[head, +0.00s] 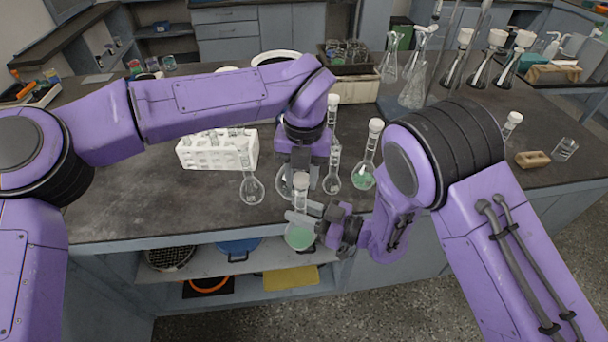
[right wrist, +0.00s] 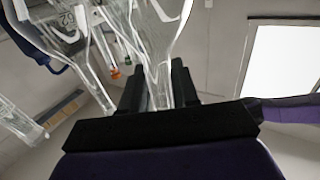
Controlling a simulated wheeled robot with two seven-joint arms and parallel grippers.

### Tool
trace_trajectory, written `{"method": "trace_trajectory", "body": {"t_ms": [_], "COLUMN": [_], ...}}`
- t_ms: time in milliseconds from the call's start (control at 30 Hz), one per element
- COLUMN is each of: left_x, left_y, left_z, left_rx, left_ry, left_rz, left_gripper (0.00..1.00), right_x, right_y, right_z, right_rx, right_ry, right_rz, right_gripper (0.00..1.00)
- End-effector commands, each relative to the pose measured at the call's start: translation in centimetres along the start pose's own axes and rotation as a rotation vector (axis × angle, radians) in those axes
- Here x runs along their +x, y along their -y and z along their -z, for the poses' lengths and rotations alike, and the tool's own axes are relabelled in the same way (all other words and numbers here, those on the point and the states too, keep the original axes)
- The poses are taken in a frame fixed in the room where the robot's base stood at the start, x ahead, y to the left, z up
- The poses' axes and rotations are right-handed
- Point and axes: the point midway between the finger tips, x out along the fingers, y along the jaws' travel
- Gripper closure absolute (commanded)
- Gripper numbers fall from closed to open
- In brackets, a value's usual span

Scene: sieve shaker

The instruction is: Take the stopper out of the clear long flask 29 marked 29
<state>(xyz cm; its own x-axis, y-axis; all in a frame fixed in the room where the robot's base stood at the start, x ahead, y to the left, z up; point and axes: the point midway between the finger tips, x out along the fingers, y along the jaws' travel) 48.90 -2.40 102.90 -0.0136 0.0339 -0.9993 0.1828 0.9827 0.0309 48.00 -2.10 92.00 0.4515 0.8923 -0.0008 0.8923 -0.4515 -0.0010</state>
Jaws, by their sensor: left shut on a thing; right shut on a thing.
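A clear long-necked flask (head: 284,185) stands on the bench. Its neck is hidden behind my left gripper (head: 300,162), which points down and appears shut on it. My right gripper (head: 304,217) is shut on the neck of a long-necked flask with green liquid (head: 299,238), at the bench's front edge. That flask has a white stopper (head: 301,180) in its mouth, just in front of my left gripper. In the right wrist view, glass runs between the fingers of my right gripper (right wrist: 158,88). Glass at the upper left there (right wrist: 68,22) has an upside-down mark, possibly 29.
Other stoppered flasks (head: 332,182) (head: 363,176) stand close on the right. A white rack (head: 184,152) and a clear flask (head: 252,190) are to the left. Tall glassware stands at the back right. An open shelf (head: 210,268) lies below the bench front.

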Motion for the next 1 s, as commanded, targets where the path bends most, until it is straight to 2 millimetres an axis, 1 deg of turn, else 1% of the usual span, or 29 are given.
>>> {"method": "trace_trajectory", "body": {"t_ms": [33, 100, 200, 333, 567, 600, 633, 667, 900, 1000], "left_x": [-0.06, -0.06, -0.07, -0.09, -0.09, -0.09, -0.09, -0.09, -0.07, -0.48], "left_y": [-0.01, -0.09, -0.15, -0.17, -0.16, -0.16, -0.16, -0.17, -0.20, -0.21], "left_z": [-0.13, -0.09, -0.04, -0.01, 0.02, 0.02, 0.02, 0.03, 0.07, 0.04], "left_rx": [-0.111, -0.261, -0.399, -0.463, -0.463, -0.462, -0.462, -0.462, -0.462, -0.462], "left_ry": [0.002, -0.001, -0.005, -0.007, -0.007, -0.008, -0.008, -0.008, -0.009, -0.008], "left_rz": [0.004, 0.003, 0.003, 0.003, 0.003, 0.002, 0.002, 0.002, 0.001, 0.001], "left_gripper": [0.99, 1.00, 1.00, 1.00, 1.00, 0.53, 0.44, 0.38, 0.38, 0.38], "right_x": [0.14, 0.13, 0.13, 0.12, 0.10, 0.09, 0.09, 0.08, 0.03, 0.02], "right_y": [0.31, 0.30, 0.28, 0.25, 0.20, 0.20, 0.18, 0.17, 0.05, 0.02], "right_z": [-0.06, -0.06, -0.05, -0.04, -0.04, -0.03, -0.03, -0.03, 0.00, 0.01], "right_rx": [-0.005, -0.005, -0.005, -0.005, -0.004, -0.004, -0.004, -0.004, -0.002, -0.002], "right_ry": [0.002, 0.002, 0.002, 0.002, 0.001, 0.001, 0.001, 0.001, 0.000, 0.000], "right_rz": [0.010, 0.010, 0.009, 0.008, 0.007, 0.007, 0.006, 0.006, 0.002, 0.001], "right_gripper": [1.00, 1.00, 1.00, 1.00, 1.00, 1.00, 1.00, 1.00, 1.00, 1.00]}}
